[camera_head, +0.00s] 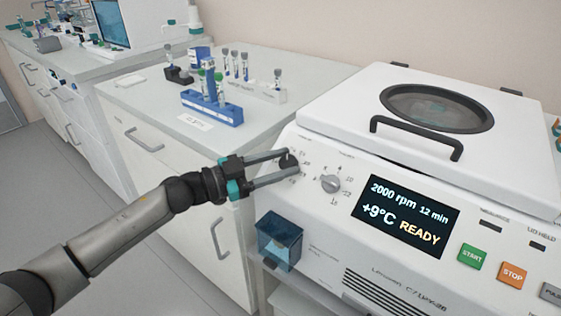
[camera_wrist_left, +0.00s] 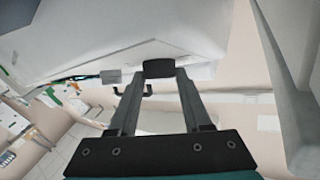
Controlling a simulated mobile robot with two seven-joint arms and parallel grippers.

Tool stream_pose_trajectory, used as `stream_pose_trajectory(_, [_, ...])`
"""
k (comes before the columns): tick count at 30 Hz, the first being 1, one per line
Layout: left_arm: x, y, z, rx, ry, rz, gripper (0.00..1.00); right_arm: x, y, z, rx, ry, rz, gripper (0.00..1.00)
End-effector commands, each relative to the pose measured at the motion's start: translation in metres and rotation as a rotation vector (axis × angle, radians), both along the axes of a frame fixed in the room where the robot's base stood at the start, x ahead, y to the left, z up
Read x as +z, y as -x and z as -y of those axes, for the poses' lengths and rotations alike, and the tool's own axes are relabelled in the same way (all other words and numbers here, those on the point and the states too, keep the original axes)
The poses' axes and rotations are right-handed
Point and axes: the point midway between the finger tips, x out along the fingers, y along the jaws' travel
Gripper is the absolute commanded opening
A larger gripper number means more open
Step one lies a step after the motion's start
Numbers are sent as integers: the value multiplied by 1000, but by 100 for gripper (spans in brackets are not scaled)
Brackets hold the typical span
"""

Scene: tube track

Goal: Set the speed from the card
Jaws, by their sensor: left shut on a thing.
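The centrifuge (camera_head: 340,125) is white, with its lid down. Its display (camera_head: 405,216) reads 2000 rpm, 12 min, +9°C and READY. My left gripper (camera_head: 286,163) is shut on the dark left knob (camera_head: 289,160) on the sloped front panel. In the left wrist view, the dark knob (camera_wrist_left: 158,68) sits between the fingertips. A second, grey knob (camera_head: 331,184) is to its right, free of the gripper. A small white card (camera_head: 195,122) lies on the counter in front of the blue rack; its writing is too small to read. My right gripper is not in view.
A blue tube rack (camera_head: 212,108) and a white rack (camera_head: 262,92) with tubes stand on the counter (camera_head: 140,99). A blue bin (camera_head: 279,241) hangs below the knobs. START (camera_head: 472,256) and STOP (camera_head: 513,275) buttons are at the right.

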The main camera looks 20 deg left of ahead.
Motion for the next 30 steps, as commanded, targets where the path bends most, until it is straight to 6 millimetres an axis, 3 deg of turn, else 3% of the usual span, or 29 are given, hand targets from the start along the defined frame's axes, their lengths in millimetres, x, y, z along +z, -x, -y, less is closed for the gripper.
stream_pose_trajectory(13, [0,-1,0,-6,-5,3,0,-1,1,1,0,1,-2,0])
stream_pose_trajectory(14, [0,-1,0,-6,-5,3,52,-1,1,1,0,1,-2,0])
stream_pose_trajectory(21, [0,0,0,-6,-5,3,79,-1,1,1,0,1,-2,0])
stream_pose_trajectory(30, [-1,1,-1,-5,-4,0,79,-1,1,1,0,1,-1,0])
